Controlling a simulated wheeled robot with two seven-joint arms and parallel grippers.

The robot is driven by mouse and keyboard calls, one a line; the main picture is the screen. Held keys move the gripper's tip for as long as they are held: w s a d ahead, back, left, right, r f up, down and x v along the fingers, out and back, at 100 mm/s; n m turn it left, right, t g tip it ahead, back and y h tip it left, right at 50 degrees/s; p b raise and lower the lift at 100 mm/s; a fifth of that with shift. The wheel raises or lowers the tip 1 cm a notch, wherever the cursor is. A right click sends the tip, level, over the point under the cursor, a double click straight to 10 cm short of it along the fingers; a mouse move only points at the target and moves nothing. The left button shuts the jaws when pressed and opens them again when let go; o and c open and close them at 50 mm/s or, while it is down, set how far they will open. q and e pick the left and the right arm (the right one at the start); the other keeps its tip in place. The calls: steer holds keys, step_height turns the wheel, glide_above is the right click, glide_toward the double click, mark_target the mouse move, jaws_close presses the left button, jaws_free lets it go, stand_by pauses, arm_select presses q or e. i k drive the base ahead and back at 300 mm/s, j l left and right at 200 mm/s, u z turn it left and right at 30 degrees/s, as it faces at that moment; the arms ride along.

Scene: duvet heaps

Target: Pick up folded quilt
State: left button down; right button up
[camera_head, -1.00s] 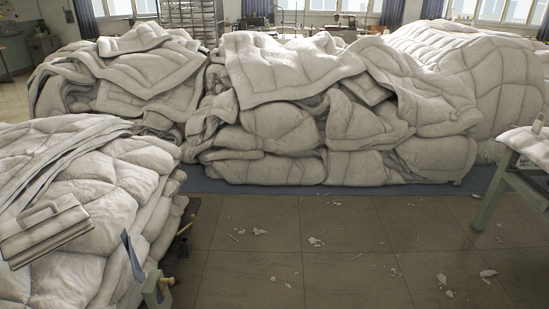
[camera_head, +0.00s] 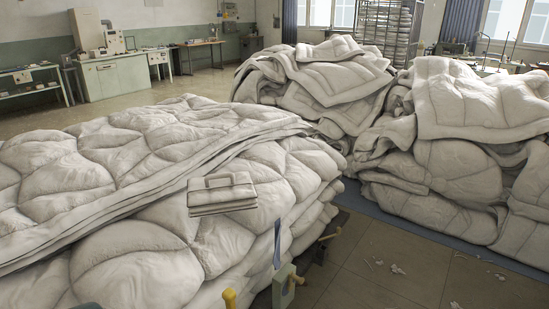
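A small folded quilt (camera_head: 222,193), white with darker edging and a raised band on top, lies on a big heap of white duvets (camera_head: 130,245) in the head view. It rests near the heap's right front side, left of the picture's middle. Neither of my grippers shows in the view, and nothing touches the folded quilt.
More duvet heaps stand behind (camera_head: 315,85) and at the right (camera_head: 465,165). A green-grey fixture (camera_head: 284,287) with yellow knobs is at the near heap's right edge. Tiled floor (camera_head: 385,262) with white scraps lies between heaps. Benches and a cabinet (camera_head: 113,79) line the back wall.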

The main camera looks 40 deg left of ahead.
mark_target(226, 192)
steer(key=u, duration=1.65)
steer(key=i+l, duration=0.15)
steer(key=l, duration=0.15)
steer(key=i+l, duration=0.15)
steer(key=l, duration=0.2)
steer(key=i+l+u, duration=0.1)
steer(key=l, duration=0.2)
steer(key=i+l, duration=0.2)
steer(key=l, duration=0.15)
steer(key=i+l+u, duration=0.15)
steer(key=i+l, duration=0.65)
steer(key=l, duration=0.1)
